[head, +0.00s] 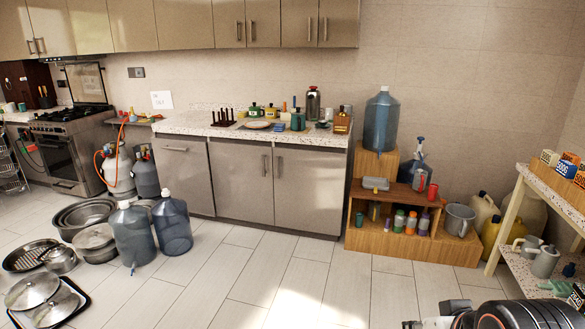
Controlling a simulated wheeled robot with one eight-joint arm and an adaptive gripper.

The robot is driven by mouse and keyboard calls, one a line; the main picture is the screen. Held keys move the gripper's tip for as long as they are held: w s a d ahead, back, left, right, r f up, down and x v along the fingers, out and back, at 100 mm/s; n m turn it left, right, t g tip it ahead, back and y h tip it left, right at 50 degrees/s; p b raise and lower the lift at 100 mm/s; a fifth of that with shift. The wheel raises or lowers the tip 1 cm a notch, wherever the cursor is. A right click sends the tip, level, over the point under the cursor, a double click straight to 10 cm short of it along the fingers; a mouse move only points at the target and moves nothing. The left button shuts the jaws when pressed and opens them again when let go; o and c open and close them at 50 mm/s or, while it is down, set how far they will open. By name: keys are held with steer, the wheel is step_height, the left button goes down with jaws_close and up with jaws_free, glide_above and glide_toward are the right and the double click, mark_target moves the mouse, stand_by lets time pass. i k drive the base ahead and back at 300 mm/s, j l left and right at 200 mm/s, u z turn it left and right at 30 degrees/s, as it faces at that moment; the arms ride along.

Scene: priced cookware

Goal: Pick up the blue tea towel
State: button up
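My arm shows at the bottom right edge, far below and to the right of the counter. Its end, apparently my gripper (412,324), is mostly cut off by the frame, so I cannot make out its fingers. Nothing of mine is near the blue item.
A dark rack (223,118) and several bottles stand around the blue item. A wooden shelf unit (400,244) with a large water jug (383,122) stands right of the counter. Pots and jugs (172,222) crowd the left floor. A speckled-top table (560,200) is at right. The middle floor is clear.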

mark_target(279, 127)
steer(key=i+j+u, duration=0.4)
steer(key=i, duration=0.85)
steer(key=i+l+u, duration=0.15)
steer(key=i+u, duration=0.3)
steer(key=i, duration=0.75)
steer(key=i+z, duration=0.45)
steer(key=i, duration=0.3)
steer(key=i+j+z, duration=0.3)
steer(key=i+z, duration=0.15)
steer(key=i, duration=0.25)
steer(key=i+j+z, duration=0.45)
steer(key=i, duration=0.25)
steer(key=i+j+z, duration=0.45)
steer(key=j, duration=0.35)
steer(key=i, duration=0.1)
